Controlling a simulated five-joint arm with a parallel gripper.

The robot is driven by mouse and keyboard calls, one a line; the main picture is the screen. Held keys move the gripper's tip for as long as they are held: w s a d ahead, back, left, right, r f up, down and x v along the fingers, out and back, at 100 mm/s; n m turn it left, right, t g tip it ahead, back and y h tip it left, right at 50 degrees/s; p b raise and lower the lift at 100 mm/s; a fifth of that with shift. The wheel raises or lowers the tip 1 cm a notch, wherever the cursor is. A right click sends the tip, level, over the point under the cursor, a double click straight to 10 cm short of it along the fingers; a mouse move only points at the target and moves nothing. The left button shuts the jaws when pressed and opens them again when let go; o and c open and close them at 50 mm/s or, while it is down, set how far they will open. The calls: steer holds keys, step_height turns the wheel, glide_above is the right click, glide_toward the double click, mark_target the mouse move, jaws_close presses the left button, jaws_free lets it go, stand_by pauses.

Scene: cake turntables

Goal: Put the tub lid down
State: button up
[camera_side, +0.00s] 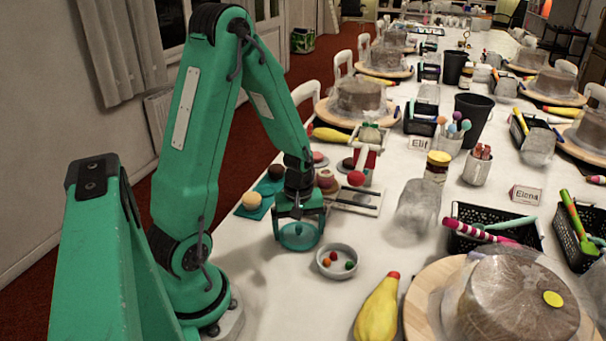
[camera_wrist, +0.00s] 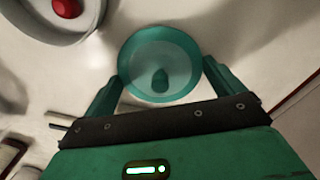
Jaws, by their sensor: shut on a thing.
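The tub lid (camera_side: 300,238) is a round teal disc with a small knob. In the wrist view the lid (camera_wrist: 160,52) sits between the two fingers, with its knob facing the camera. My gripper (camera_side: 299,224) is shut on the lid, one finger at each side; it also shows in the wrist view (camera_wrist: 160,88). The lid looks roughly level and is low over the white table, left of a small bowl. I cannot tell whether its underside touches the cloth. No tub is clearly visible beneath it.
The small pale bowl (camera_side: 337,262) with coloured balls stands close to the right; its rim shows in the wrist view (camera_wrist: 85,36). A teal mat (camera_side: 254,208) with round treats lies behind left. A yellow piping bag (camera_side: 378,310) lies in front right. Bare tablecloth (camera_side: 285,290) lies in front.

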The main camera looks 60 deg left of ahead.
mark_target(299, 226)
steer(key=shift+f, duration=0.1)
steer(key=o, duration=0.6)
steer(key=shift+o, duration=0.2)
step_height(299, 226, up, 12)
stand_by(0.6)
stand_by(0.5)
